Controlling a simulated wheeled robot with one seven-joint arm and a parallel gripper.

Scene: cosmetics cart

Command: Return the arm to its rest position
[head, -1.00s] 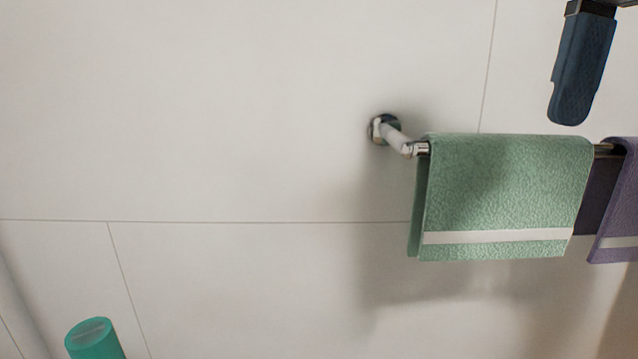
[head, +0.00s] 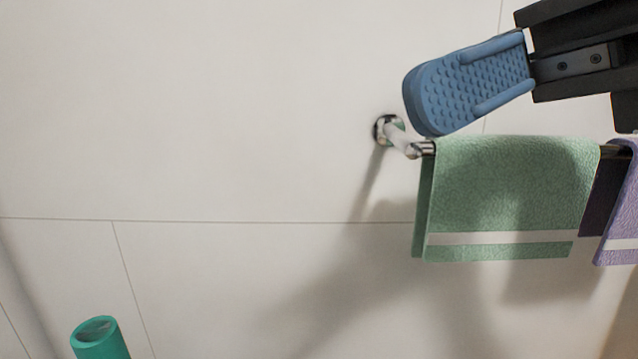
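My gripper (head: 468,88) is at the upper right of the head view, in front of the tiled wall. One blue finger with a dimpled pad and raised edges shows, pointing left and slightly down from its black mount. I cannot make out a second finger, so I cannot tell if the gripper is open or shut. No held object shows. The finger's tip appears just above and left of the green towel, overlapping the wall near the rail's end in the picture.
A green towel (head: 505,190) and a purple towel (head: 622,205) hang on a metal rail (head: 405,140) fixed to the pale tiled wall (head: 200,110). A teal cylindrical container (head: 100,342) stands at the lower left. The wall's left part is clear.

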